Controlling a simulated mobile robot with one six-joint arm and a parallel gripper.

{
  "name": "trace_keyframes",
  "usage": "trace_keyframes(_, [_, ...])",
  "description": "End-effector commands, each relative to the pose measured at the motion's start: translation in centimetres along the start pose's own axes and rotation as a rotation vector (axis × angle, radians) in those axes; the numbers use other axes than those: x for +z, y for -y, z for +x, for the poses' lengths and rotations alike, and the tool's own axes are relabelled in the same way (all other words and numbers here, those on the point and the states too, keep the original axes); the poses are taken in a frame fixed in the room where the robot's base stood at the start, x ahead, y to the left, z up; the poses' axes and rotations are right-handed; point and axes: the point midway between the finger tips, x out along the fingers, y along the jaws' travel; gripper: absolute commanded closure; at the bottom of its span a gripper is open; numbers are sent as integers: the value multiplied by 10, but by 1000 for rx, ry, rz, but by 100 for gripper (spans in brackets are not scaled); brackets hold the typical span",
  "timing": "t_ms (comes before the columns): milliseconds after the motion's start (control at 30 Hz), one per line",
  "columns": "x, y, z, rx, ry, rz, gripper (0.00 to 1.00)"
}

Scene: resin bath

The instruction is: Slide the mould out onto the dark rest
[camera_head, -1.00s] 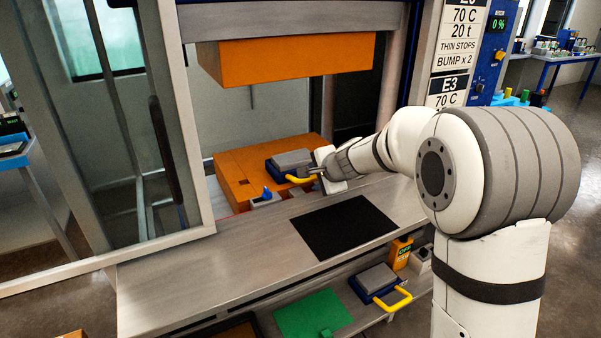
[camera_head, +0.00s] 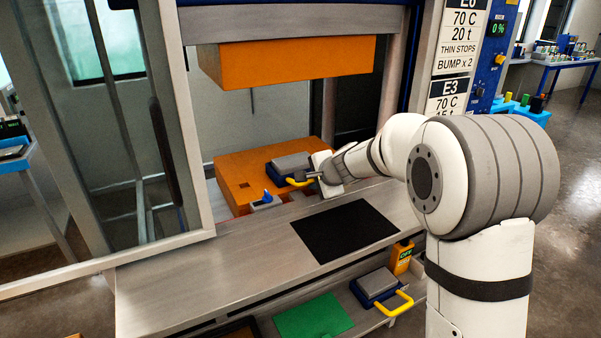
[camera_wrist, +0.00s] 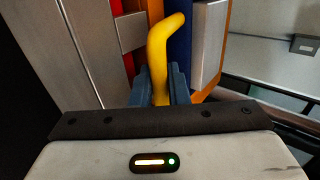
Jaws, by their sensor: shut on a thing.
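The mould (camera_head: 291,162) is a grey block on a dark blue base with a yellow handle (camera_head: 297,183). It lies on the orange lower platen (camera_head: 238,179) of the press, near its front right. My gripper (camera_head: 313,177) is shut on the yellow handle, which also shows between the fingers in the wrist view (camera_wrist: 160,82). The dark rest (camera_head: 343,231) is a bare black rectangle on the metal shelf, in front of and to the right of the platen. The fingertips are small in the head view.
The orange upper platen (camera_head: 290,61) hangs above with a wide gap. A small blue-knobbed item (camera_head: 266,201) sits at the platen's front edge. The clear sliding guard (camera_head: 110,130) stands at left. Below the shelf are a second yellow-handled mould (camera_head: 376,284) and a green mat (camera_head: 313,316).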

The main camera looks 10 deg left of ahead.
Motion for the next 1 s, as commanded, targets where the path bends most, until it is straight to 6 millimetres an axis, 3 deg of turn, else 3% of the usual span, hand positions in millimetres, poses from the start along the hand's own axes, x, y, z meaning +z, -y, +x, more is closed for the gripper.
trace_keyframes(367, [-1,-4,-2,1,-1,2,100])
trace_keyframes(1000, [-1,-38,-41,2,-1,3,100])
